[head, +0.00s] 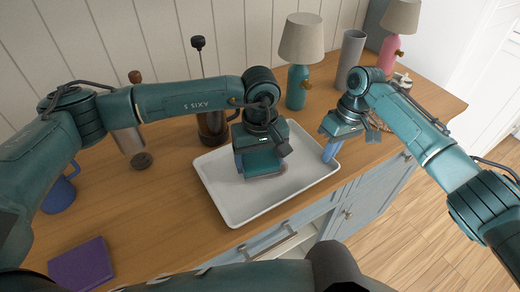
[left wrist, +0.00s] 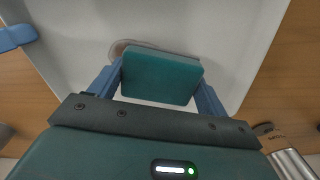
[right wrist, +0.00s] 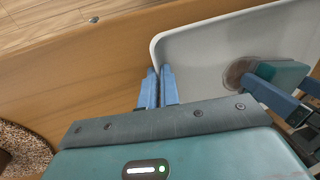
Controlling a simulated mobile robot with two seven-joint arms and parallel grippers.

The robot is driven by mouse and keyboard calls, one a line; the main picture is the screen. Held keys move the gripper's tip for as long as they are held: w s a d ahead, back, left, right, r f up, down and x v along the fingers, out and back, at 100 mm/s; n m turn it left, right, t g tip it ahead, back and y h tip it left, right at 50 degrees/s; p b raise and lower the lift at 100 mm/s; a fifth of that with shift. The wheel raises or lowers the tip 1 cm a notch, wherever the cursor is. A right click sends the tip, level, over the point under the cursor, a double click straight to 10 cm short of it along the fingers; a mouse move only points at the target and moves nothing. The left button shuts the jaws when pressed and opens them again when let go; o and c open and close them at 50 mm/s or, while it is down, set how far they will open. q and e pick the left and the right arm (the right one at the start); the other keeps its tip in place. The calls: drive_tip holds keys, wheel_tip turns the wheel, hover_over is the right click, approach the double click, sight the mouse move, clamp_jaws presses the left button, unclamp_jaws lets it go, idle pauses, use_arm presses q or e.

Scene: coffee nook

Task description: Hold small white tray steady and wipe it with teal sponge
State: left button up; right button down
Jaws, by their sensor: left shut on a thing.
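The small white tray (head: 225,205) lies on the wooden counter. My left gripper (head: 262,165) is over the tray and shut on the teal sponge (left wrist: 162,78), with one blue finger at each side of it. The sponge is low over the tray floor, at a round brownish stain (right wrist: 240,72) that it partly covers. I cannot tell for sure whether it touches. My right gripper (head: 331,149) is at the tray's right edge. In the right wrist view its blue fingers (right wrist: 159,88) are close together, with the tray's rim between them.
A purple book (head: 82,266) and a blue mug (head: 60,192) are at the left. A dark French press (head: 212,122), a teal lamp (head: 298,85), a grey cylinder (head: 350,58) and a pink lamp (head: 390,50) stand behind. The counter's front edge runs close to the tray.

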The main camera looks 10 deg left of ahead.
sight(272, 157)
use_arm(q)
drive_tip(key=shift+w+d+f, duration=0.65)
drive_tip(key=shift+w+d, duration=0.7)
drive_tip(key=s+a, duration=0.2)
drive_tip(key=a, duration=0.1)
drive_tip(key=shift+s+f, duration=0.15)
drive_tip(key=shift+s, duration=0.25)
drive_tip(key=shift+w+d, duration=0.4)
drive_tip(key=shift+d, duration=0.05)
drive_tip(key=shift+w+d, duration=0.85)
drive_tip(key=shift+w, duration=0.1)
drive_tip(key=shift+s+a, duration=1.15)
drive_tip(key=shift+s, duration=0.05)
drive_tip(key=shift+s+r, duration=0.1)
drive_tip(key=shift+r, duration=4)
